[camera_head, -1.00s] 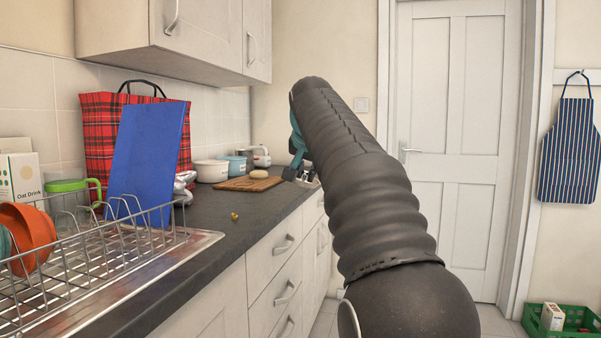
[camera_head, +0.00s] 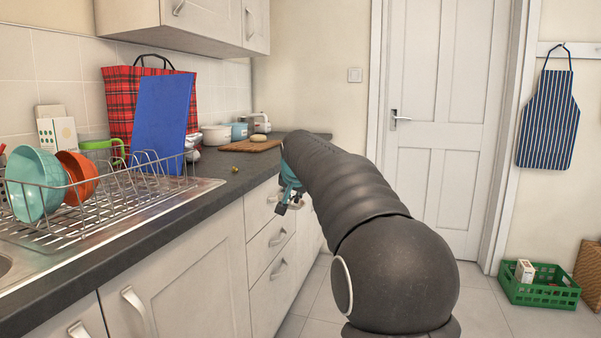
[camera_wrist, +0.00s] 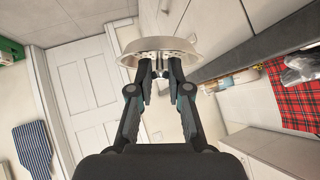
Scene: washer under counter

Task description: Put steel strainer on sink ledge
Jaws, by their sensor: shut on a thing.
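The steel strainer (camera_wrist: 186,46), a shiny round metal piece with a wide rim, is at the fingertips of my gripper (camera_wrist: 160,76) in the wrist view. The fingers are shut on its middle part. In the head view my gripper (camera_head: 286,196) shows only partly beside my arm, in front of the drawers; the strainer cannot be made out there. The steel sink (camera_head: 22,274) is at the lower left of the head view, only its edge and a bit of basin showing, well left of my gripper.
A wire dish rack (camera_head: 110,213) with a teal bowl (camera_head: 35,184) and an orange bowl (camera_head: 86,176) stands on the drainer. A blue board (camera_head: 163,122) and tartan bag (camera_head: 117,98) stand behind. A green crate (camera_head: 540,290) is on the floor at right.

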